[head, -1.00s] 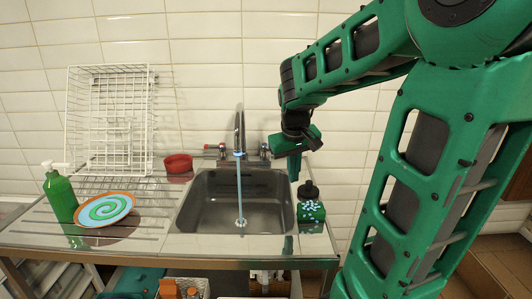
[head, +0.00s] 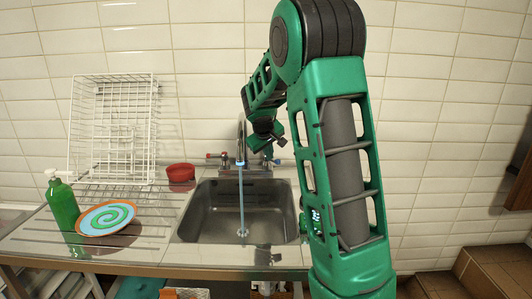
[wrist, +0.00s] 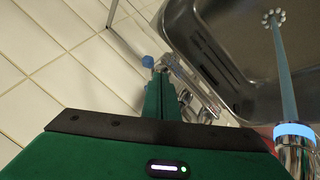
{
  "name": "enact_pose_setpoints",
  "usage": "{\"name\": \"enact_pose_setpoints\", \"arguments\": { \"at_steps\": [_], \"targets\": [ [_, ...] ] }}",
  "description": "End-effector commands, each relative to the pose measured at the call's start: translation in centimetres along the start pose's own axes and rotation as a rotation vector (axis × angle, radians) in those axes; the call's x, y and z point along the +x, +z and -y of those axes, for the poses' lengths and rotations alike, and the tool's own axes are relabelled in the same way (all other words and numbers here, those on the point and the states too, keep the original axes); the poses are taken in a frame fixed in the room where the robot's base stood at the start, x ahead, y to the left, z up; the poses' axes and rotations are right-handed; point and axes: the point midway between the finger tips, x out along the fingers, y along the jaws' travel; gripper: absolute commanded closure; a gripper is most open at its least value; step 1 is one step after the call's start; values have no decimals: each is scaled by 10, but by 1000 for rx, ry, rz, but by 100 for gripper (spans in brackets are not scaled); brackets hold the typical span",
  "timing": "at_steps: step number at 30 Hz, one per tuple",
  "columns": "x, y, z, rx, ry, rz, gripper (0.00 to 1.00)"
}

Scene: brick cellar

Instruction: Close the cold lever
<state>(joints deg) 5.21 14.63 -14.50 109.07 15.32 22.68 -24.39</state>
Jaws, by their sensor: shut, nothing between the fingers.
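The steel faucet (head: 241,140) stands behind the sink, with a blue stream of water (head: 241,200) running from its blue-ringed spout into the basin. The cold lever, marked by a blue end (head: 277,162), is right of the faucet, partly hidden by my arm. In the wrist view the blue end (wrist: 148,61) sits just beyond my fingertips; I cannot tell whether they touch. My gripper (wrist: 160,80) is shut and empty, and it also shows in the head view (head: 268,150) above the lever. The red-marked hot lever (head: 209,156) is on the left.
The sink basin (head: 195,225) lies in front of the faucet. A red bowl (head: 180,172), a white wire rack (head: 112,125), a green soap bottle (head: 62,203) and a patterned plate (head: 106,217) stand to the left. The tiled wall (wrist: 55,75) is close to my gripper.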

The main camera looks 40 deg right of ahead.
Motion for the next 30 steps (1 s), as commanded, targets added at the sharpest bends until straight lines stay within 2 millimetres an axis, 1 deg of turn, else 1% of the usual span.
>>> {"name": "enact_pose_setpoints", "arguments": {
  "at_steps": [1, 3, 6, 10, 15, 24, 28, 30],
  "targets": [
    [9, 1, -1, 1, 1, 4, 100],
    [20, 1, 0, 0, 0, 2, 100],
    [32, 1, 0, 0, 0, 2, 100],
    [41, 0, -1, 1, 0, 0, 100],
    [45, 0, 0, 1, -1, 0, 100],
    [44, 0, 0, -1, -2, -1, 100],
    [43, -2, 4, -15, -9, -9, 100],
    [41, -4, 10, -32, -19, -18, 100]
  ]
}}
